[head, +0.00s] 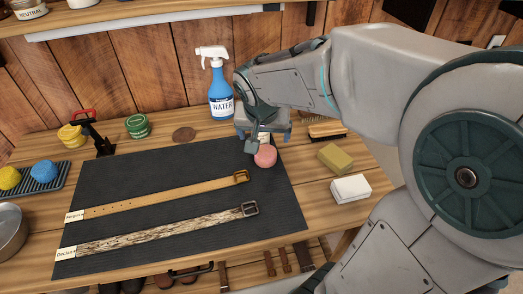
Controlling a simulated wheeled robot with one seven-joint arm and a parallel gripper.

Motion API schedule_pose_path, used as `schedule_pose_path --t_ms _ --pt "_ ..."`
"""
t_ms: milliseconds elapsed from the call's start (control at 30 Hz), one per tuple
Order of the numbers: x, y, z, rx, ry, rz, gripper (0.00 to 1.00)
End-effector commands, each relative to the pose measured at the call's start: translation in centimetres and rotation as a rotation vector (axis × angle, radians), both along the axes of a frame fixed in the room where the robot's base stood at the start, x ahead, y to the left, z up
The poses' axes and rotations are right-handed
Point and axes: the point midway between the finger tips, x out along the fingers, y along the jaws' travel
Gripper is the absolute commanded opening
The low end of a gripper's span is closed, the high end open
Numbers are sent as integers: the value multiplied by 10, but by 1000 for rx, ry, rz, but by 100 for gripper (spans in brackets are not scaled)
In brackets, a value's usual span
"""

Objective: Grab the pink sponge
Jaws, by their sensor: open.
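A round pink sponge (265,157) lies near the right edge of the dark mat (185,227), just beyond the buckle end of the tan belt. My gripper (260,143) points down right at the sponge's far side and is open, with a dark finger to the upper left of the sponge. The other finger is partly hidden, and I cannot tell whether either finger touches the sponge.
A blue water spray bottle (221,95) stands behind my gripper. A tan belt (150,197) and a patterned belt (165,230) lie on the mat. A yellow block (336,158), white block (351,188) and brush (327,130) lie to the right. Blue (44,172) and yellow sponges (10,178) sit left.

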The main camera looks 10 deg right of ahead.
Motion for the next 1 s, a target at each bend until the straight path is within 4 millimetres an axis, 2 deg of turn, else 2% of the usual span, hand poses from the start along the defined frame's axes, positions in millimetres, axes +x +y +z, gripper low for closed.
schedule_pose_path --t_ms 167,400,500,833,1000 --pt "12 0 -17 -2 -7 -16 87" --pt "27 -6 -59 -4 -5 -15 87" --pt "32 -8 -70 -3 -5 -16 87" --pt "40 -12 -88 -2 -6 -15 87" --pt "50 -17 -105 -3 -4 -16 87"
